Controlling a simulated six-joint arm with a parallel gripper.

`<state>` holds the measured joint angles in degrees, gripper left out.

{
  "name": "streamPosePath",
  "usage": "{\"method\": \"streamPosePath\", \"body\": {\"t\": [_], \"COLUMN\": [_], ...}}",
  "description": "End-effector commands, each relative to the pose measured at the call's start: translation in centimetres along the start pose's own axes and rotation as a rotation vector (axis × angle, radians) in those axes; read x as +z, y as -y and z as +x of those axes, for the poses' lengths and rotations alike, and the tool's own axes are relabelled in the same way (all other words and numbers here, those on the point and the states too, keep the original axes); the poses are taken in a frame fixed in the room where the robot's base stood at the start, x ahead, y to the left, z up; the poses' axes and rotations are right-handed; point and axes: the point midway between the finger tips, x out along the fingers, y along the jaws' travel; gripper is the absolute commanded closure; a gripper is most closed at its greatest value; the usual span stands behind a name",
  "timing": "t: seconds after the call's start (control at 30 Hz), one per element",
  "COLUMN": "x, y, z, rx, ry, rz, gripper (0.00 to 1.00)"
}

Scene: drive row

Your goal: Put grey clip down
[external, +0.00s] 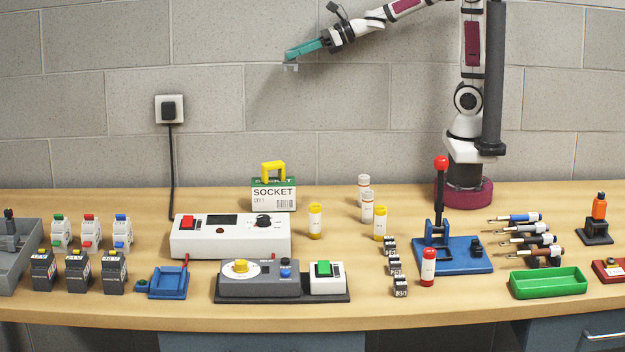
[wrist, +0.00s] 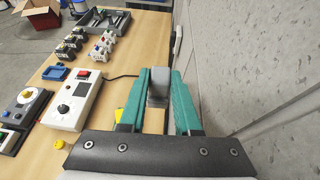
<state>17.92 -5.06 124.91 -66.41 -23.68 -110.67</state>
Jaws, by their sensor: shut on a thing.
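My gripper (external: 292,55) is raised high in front of the wall, above the back left part of the bench, with its teal fingers pointing left. It is shut on the grey clip (external: 291,67), a small pale grey piece that hangs just under the fingertips, well clear of the bench. In the wrist view the grey clip (wrist: 157,89) shows as a grey block between the two teal fingers of my gripper (wrist: 159,78). Part of the clip is hidden by the fingers.
Below stand a SOCKET box (external: 273,194) with a yellow handle and a white control unit (external: 230,240). Several breakers (external: 90,233), a grey tray (external: 18,260) and a blue tray (external: 168,281) lie left. A lever press (external: 452,254) and green tray (external: 548,284) stand right. The wall is close behind.

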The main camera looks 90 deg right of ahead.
Motion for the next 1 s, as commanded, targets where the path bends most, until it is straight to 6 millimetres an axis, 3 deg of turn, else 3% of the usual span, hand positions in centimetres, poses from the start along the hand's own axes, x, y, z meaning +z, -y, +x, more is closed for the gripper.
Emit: {"method": "streamPosePath", "body": {"t": [0.17, 0.27, 0.4, 0.5, 0.6, 1.0], "x": [-0.1, -1.4, -5.8, -9.2, -11.7, -19.5], "y": [-0.3, -1.1, -2.4, -3.2, -3.6, -3.6], "z": [6.8, 12.4, 20.8, 24.7, 26.9, 30.6], "rx": [0.025, 0.032, 0.016, -0.007, -0.03, -0.049], "ry": [0.0, -0.002, -0.005, -0.005, -0.007, -0.012], "rz": [-0.002, 0.0, 0.01, 0.014, 0.015, 0.016], "gripper": [1.0, 1.0, 1.0, 1.0, 1.0, 1.0]}}
